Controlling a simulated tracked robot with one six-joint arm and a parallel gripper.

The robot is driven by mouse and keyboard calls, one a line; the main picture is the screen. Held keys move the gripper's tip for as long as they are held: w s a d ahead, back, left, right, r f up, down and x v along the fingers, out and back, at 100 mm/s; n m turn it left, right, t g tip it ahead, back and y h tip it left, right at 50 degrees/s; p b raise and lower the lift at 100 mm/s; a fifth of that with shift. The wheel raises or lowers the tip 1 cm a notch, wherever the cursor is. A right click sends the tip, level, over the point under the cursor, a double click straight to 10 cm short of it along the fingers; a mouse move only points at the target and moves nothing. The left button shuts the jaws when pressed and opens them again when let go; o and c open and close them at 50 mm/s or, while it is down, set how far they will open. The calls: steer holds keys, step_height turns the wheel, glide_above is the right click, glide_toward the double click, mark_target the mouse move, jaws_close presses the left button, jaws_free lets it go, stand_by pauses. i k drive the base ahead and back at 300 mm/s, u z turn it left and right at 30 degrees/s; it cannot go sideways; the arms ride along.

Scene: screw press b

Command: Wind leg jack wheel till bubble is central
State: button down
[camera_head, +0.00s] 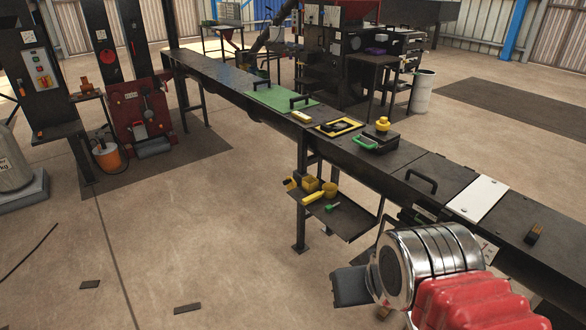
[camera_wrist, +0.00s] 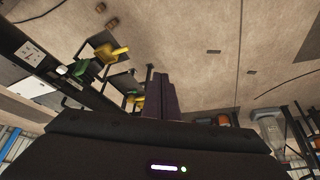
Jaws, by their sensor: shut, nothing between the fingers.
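My gripper (camera_wrist: 160,82) shows in the wrist view as two dark fingers side by side, shut with nothing between them. In the head view my chrome and red arm is at the lower right, in front of the long dark trough-like bench (camera_head: 225,78); the fingers cannot be made out clearly there. I cannot pick out a leg jack wheel in either view. A small yellow bar (camera_head: 302,117) lies on the bench top and might be a level, but no bubble can be read at this size. The fingers touch nothing that I can see.
A low shelf (camera_head: 350,222) with yellow and green items hangs beside a bench leg (camera_head: 302,190). On the bench are a green plate (camera_head: 280,99), a yellow-knobbed part (camera_head: 382,124) and a white plate (camera_head: 477,199). Open floor lies left; small dark pieces (camera_head: 187,308) lie on it.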

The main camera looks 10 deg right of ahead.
mark_target(291, 184)
steer(key=u, duration=0.25)
steer(key=i, duration=2.45)
steer(key=u, duration=1.15)
